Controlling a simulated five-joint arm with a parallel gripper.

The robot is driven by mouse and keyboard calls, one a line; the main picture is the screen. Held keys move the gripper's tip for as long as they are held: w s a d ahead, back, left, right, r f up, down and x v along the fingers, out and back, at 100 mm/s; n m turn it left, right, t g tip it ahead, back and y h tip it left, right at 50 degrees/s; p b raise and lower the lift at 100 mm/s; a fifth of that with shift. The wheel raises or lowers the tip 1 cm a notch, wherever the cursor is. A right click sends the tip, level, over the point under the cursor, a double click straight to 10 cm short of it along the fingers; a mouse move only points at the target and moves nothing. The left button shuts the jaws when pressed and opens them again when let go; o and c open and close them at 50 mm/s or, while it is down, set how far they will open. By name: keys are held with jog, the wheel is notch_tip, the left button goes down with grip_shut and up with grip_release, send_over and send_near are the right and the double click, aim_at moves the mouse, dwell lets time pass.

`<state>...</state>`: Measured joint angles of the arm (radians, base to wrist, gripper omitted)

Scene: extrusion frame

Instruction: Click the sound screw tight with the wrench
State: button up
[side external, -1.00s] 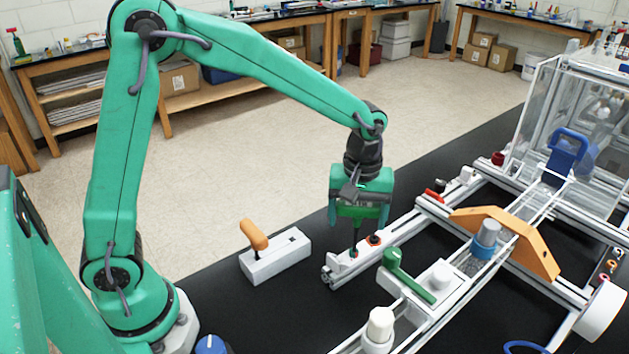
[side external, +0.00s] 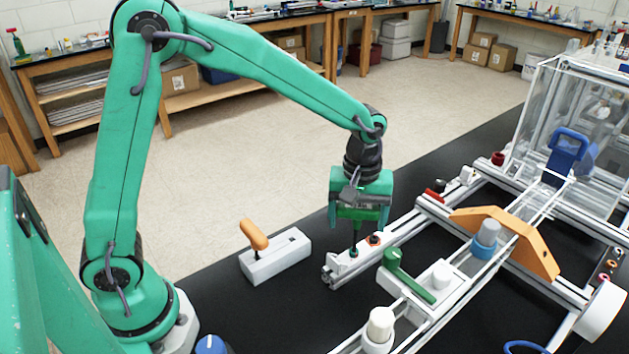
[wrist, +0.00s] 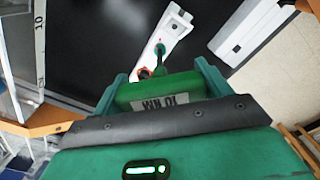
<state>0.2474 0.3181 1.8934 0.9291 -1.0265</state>
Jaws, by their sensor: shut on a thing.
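My gripper (side external: 360,208) is shut on the green wrench (wrist: 160,95), a torque driver with a pale label that shows upside down in the wrist view. The wrench points straight down. Its thin shaft (side external: 355,237) reaches a green-looking spot on the white bracket (side external: 342,262) at the near end of the extrusion rail. The tip hides the screw head there, so I cannot tell how deep it sits. A second screw with an orange-red ring (side external: 374,239) is just right of the shaft. It also shows in the wrist view (wrist: 143,74).
A grey block with an orange handle (side external: 254,235) stands left of the rail. A green lever (side external: 405,275), a white-capped post (side external: 380,325) and an orange arch (side external: 510,240) stand to the right. Bare black tabletop (side external: 290,305) lies in front.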

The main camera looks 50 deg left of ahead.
jog(key=shift+f, duration=0.35)
dwell(0.6)
jog(key=shift+m, duration=0.8)
jog(key=shift+f+m, duration=0.1)
jog(key=shift+m, duration=0.6)
jog(key=shift+m, duration=1.1)
